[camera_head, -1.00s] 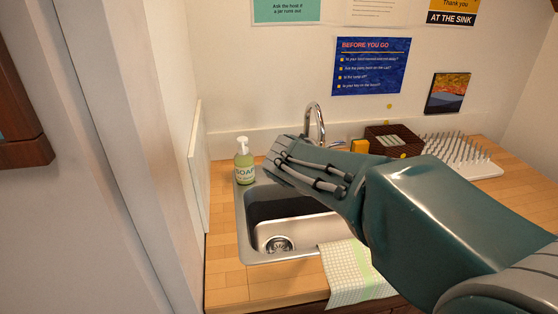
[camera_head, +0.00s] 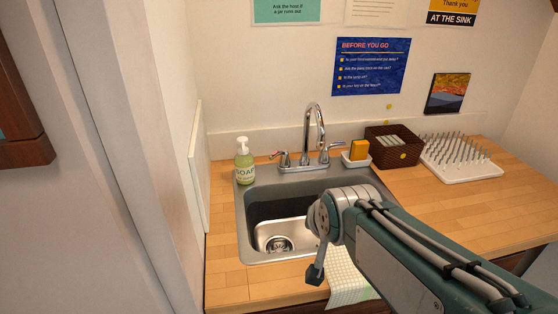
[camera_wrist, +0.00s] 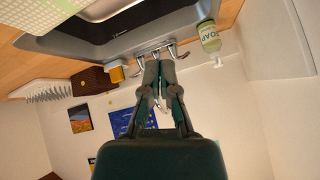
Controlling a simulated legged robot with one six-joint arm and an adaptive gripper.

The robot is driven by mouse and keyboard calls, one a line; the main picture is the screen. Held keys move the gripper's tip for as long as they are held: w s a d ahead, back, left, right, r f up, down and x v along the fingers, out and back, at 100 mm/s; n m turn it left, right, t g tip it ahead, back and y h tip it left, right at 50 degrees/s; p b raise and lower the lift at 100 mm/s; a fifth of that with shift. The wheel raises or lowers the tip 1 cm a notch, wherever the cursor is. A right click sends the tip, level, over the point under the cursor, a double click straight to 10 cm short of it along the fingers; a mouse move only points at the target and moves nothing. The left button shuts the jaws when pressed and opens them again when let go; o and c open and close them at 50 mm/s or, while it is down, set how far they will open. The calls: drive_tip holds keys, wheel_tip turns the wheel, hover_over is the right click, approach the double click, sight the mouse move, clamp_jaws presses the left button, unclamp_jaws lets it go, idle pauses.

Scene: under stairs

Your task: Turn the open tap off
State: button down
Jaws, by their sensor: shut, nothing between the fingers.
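The chrome tap (camera_head: 316,122) stands at the back of the steel sink (camera_head: 244,222) in the head view, with a left handle (camera_head: 281,157) and a right handle (camera_head: 327,150). Both handles point outward. I see no clear water stream and cannot tell which side is open. In the upside-down wrist view, my gripper (camera_wrist: 159,66) is shut and empty, its fingers pointing toward the tap and hiding much of the spout. The left handle (camera_wrist: 183,55) shows beside the fingertips there. In the head view, my arm fills the lower right, and the gripper is not clearly seen.
A green soap bottle (camera_head: 244,166) stands left of the tap. A yellow sponge in a white holder (camera_head: 356,161), a brown basket (camera_head: 394,145) and a white drying rack (camera_head: 462,160) stand to the right. A checked cloth (camera_head: 347,290) hangs over the front edge.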

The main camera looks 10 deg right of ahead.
drive_tip(key=w+f+m+t, duration=0.2)
drive_tip(key=w+f+m, duration=0.1)
drive_tip(key=w, duration=0.9)
drive_tip(key=w+f+m+t+h, duration=0.1)
drive_tip(key=w+f+m+t, duration=0.2)
drive_tip(key=w, duration=1)
drive_tip(key=w+d+f+m+t+h, duration=0.1)
drive_tip(key=w+f+m+t, duration=0.2)
drive_tip(key=w+m, duration=0.4)
drive_tip(key=shift+w+d+f+m, duration=0.1)
drive_tip(key=shift+w+f, duration=0.2)
drive_tip(key=shift+w, duration=0.7)
drive_tip(key=shift+w+a+f+m, duration=0.1)
drive_tip(key=shift+w+f, duration=0.2)
drive_tip(key=shift+w, duration=0.65)
drive_tip(key=shift+w+d+f+m, duration=0.1)
drive_tip(key=shift+w+f, duration=0.2)
drive_tip(key=shift+w, duration=0.7)
drive_tip(key=shift+w+a+f, duration=0.1)
drive_tip(key=shift+w+a, duration=0.3)
drive_tip(key=shift+w, duration=0.05)
